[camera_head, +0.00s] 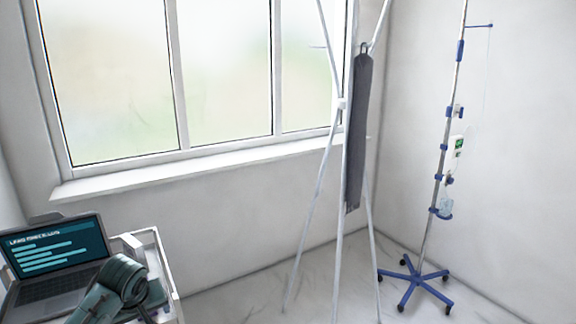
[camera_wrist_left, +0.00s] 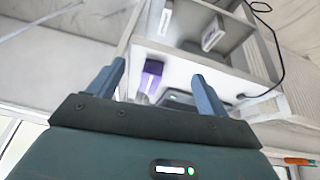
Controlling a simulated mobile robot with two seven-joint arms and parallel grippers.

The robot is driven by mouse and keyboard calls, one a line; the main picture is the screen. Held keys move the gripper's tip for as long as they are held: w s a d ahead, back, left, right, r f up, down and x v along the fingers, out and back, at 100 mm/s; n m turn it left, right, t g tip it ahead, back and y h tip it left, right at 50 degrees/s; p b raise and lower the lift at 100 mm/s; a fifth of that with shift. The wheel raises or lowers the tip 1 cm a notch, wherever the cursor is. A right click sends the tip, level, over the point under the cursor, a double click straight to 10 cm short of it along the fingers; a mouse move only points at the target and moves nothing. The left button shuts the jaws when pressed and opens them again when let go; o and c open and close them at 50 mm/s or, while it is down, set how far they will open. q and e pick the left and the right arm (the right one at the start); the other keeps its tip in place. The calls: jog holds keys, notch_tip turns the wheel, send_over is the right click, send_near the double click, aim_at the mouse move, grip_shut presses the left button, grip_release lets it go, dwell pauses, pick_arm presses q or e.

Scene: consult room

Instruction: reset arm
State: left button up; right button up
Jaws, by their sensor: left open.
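My left gripper (camera_wrist_left: 158,70) shows in the left wrist view with its two blue-grey fingers spread apart. It is open, and nothing is held between the fingers. Beyond the fingers is a white shelved cart (camera_wrist_left: 240,68), with a purple-and-white item (camera_wrist_left: 151,77) seen in the gap between them. I cannot tell how far the cart is from the fingertips. My right gripper is in neither view.
In the head view, a laptop (camera_head: 45,255) stands on a white cart (camera_head: 166,262) at lower left. A white stand (camera_head: 318,190) carries a hanging dark strap (camera_head: 358,130). A blue-based drip stand (camera_head: 410,283) is at right. Bare floor lies between cart and stand.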

pick_arm(q)
jog(key=s+d+f+m+t+h, duration=0.35)
jog(key=s+d+f+m, duration=0.35)
jog(key=s+d+f, duration=0.55)
jog(key=s+d+m+t+h+p, duration=0.1)
jog(key=s+d+m+t+h, duration=0.1)
jog(key=s, duration=0.9)
jog(key=shift+d+r+m+t, duration=0.35)
jog(key=shift+d+m, duration=0.15)
jog(key=shift+d, duration=0.55)
